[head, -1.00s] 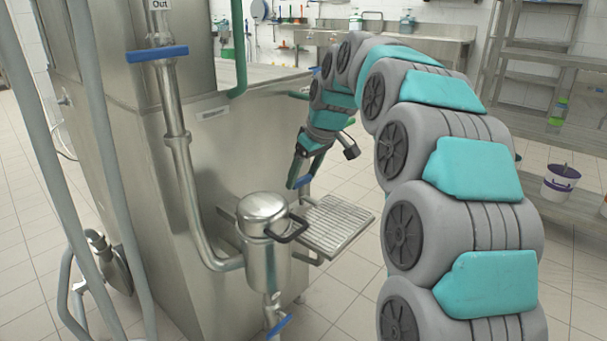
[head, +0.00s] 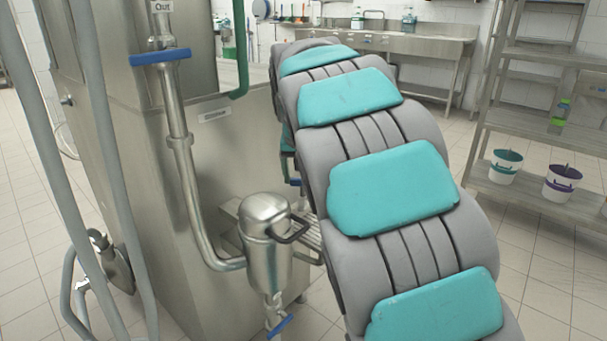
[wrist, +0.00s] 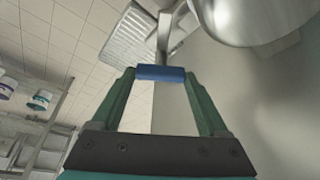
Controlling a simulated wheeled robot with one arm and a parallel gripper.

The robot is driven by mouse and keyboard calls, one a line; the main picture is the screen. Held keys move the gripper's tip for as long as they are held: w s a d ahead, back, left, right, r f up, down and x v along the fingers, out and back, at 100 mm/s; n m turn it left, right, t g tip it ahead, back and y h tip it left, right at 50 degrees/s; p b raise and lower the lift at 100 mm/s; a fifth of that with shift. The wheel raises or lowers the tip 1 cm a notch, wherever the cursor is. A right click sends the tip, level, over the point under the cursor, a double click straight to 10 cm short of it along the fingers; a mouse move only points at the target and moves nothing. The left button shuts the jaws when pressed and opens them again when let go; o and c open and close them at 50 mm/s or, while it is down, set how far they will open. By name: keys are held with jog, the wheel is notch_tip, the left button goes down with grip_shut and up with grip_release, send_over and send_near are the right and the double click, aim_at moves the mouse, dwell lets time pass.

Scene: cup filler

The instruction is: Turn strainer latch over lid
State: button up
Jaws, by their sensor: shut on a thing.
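The steel strainer (head: 265,255) stands upright beside the machine in the head view, with its domed lid (head: 264,208) on top. A dark loop (head: 290,231) sticks out to the right at lid height; I cannot tell whether it is the latch. In the wrist view my gripper (wrist: 160,74) is shut on a blue handle (wrist: 160,72), a short bar between the green fingertips. A metal bar (wrist: 165,35) shows just beyond it. A rounded steel body (wrist: 250,18) is at the upper right. My arm mostly hides the gripper in the head view.
A grated step (wrist: 130,38) lies beyond the fingers in the wrist view. A steel pipe with a blue valve lever (head: 159,56) runs down the machine (head: 225,150). Another blue lever (head: 279,326) sits below the strainer. Shelves with buckets (head: 561,183) stand at the right.

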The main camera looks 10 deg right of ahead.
jog(key=m, duration=0.2)
jog(key=m+h, duration=0.1)
jog(key=m, duration=0.1)
jog(key=shift+w+a+r+g+h+p, duration=0.1)
jog(key=shift+w+g+h+p, duration=0.05)
jog(key=shift+g+h+p, duration=0.15)
jog(key=shift+a+m+g+h, duration=0.1)
jog(key=shift+m+g+h, duration=0.3)
jog(key=shift+m, duration=1.2)
jog(key=o, duration=1.2)
jog(key=shift+o, duration=0.2)
jog(key=v, duration=0.7)
jog(key=shift+r, duration=0.35)
